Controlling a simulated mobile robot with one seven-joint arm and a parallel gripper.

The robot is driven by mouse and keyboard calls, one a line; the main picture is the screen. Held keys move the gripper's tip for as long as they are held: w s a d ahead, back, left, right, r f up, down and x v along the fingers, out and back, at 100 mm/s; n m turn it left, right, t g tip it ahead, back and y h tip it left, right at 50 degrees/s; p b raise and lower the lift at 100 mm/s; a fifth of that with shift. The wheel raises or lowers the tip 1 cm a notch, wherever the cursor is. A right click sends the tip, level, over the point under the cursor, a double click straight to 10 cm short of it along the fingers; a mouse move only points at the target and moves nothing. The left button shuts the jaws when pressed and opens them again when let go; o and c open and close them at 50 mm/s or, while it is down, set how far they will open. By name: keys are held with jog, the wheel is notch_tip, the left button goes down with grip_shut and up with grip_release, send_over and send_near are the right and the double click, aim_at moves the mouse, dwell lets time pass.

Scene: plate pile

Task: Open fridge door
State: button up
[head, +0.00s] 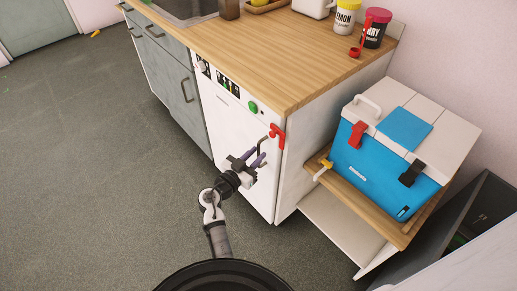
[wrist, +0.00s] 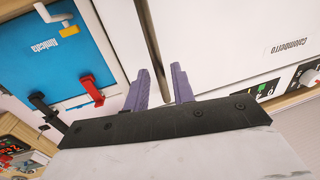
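The only white appliance with a front door (head: 230,130) stands at the right end of the wooden counter. Its door also shows in the wrist view (wrist: 220,40), with a dark lengthwise strip along its edge (wrist: 152,45). The door looks shut. A red hook-shaped piece (head: 277,134) sits at the door's upper right edge. My gripper (head: 262,149) is just below that piece, in front of the door's right side. In the wrist view its purple fingers (wrist: 159,72) are apart, with the strip running down between them. I cannot tell whether they touch the door.
A blue and white cooler (head: 385,150) stands on a wooden shelf (head: 398,228) right of the appliance. A dark open box (head: 465,225) is at the lower right. The grey floor (head: 90,160) on the left is mostly clear.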

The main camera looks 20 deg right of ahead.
jog(key=shift+x, duration=1)
grip_shut()
